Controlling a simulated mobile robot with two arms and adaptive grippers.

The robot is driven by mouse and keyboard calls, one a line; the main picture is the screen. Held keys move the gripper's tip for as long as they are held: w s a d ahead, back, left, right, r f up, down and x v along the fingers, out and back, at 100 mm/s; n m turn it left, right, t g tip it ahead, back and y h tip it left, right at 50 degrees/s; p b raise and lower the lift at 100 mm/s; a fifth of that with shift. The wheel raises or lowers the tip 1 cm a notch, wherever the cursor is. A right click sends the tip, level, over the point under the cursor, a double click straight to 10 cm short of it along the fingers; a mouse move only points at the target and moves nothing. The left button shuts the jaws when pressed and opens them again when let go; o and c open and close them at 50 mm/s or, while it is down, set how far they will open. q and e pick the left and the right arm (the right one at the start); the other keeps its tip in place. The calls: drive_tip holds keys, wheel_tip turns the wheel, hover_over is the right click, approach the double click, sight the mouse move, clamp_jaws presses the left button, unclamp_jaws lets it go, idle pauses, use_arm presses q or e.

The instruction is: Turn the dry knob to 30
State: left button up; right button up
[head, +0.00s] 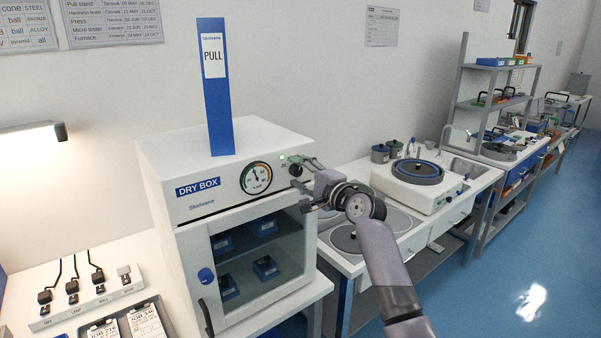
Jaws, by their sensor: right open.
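The white dry box (160,172) stands on a bench left of the middle, with a blue "DRY BOX" label and a round gauge (256,178) on its top panel. A small black knob (296,170) sits right of the gauge, near the panel's right edge. My right gripper (292,172) comes in from the right, its fingers pointing left at the knob. Its jaws are open and its fingertips are at or very near the knob; I cannot tell whether they touch it. The knob's scale is too small to read. My left gripper is out of view.
The dry box's glass door (262,250) is shut, with blue items inside and a black handle (205,316). A blue "PULL" block (217,110) stands on top. A polishing machine (418,195) stands right of my arm. Blue floor is clear at right.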

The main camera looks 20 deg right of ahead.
drive_tip(key=shift+c, duration=0.3)
clamp_jaws()
idle(0.3)
